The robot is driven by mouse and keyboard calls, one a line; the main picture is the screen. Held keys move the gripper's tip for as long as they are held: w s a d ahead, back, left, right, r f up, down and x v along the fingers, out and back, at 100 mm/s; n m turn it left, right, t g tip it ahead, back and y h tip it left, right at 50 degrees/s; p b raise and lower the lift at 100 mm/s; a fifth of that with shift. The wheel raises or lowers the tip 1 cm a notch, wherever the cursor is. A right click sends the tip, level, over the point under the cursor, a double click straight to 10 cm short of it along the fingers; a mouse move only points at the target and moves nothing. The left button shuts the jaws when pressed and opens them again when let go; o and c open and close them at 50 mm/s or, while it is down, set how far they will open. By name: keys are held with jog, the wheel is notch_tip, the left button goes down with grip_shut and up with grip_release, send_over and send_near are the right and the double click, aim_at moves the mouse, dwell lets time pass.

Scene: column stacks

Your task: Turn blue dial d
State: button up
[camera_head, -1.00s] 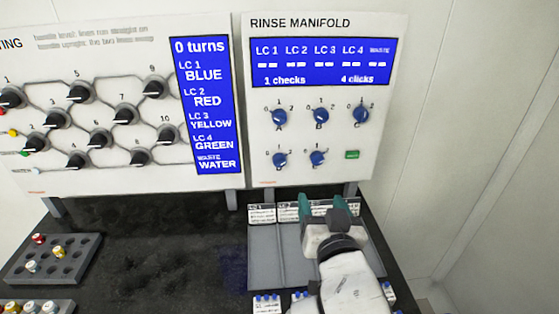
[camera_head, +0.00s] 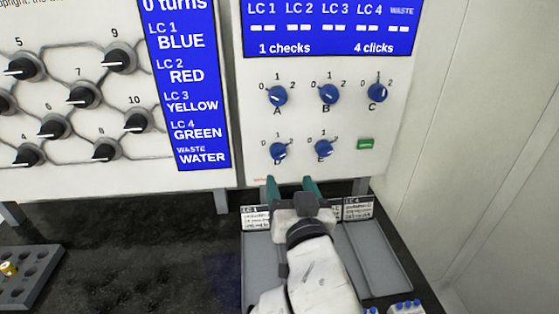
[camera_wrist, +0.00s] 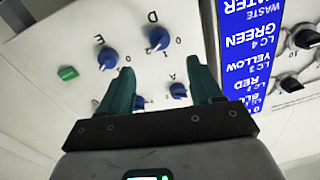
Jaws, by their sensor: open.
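Blue dial D (camera_head: 278,151) is the lower left dial on the white rinse manifold panel, with 0, 1 and 2 marked around it. It also shows upside down in the wrist view (camera_wrist: 157,41). My gripper (camera_head: 290,182) has green fingers and is open and empty. In the head view it is just below and slightly right of dial D. In the wrist view its fingers (camera_wrist: 160,68) point at the panel, with dial D beyond the gap between the tips. No finger visibly touches the dial.
Dial E (camera_head: 323,148) is close on the right of dial D, with a green button (camera_head: 365,144) beyond. Dials A (camera_head: 277,95), B (camera_head: 329,94) and C (camera_head: 377,92) form the row above. A grey tray (camera_head: 258,262) lies under my arm. A blue screen (camera_head: 188,95) stands left.

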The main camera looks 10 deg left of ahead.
aim_at(279, 157)
jog(key=p+x, duration=0.1)
jog(key=x, duration=0.9)
jog(key=shift+w, duration=0.2)
jog(key=shift+c, duration=0.3)
jog(key=c, duration=1)
jog(key=shift+n, duration=0.4)
jog(key=n+p, duration=0.1)
jog(key=n, duration=0.4)
jog(key=shift+a+r, duration=0.1)
jog(key=n+p, duration=0.1)
jog(key=n, duration=0.4)
jog(key=shift+a+n+h+p, duration=0.1)
jog(key=shift+n+h+p, duration=0.2)
jog(key=shift+h, duration=0.1)
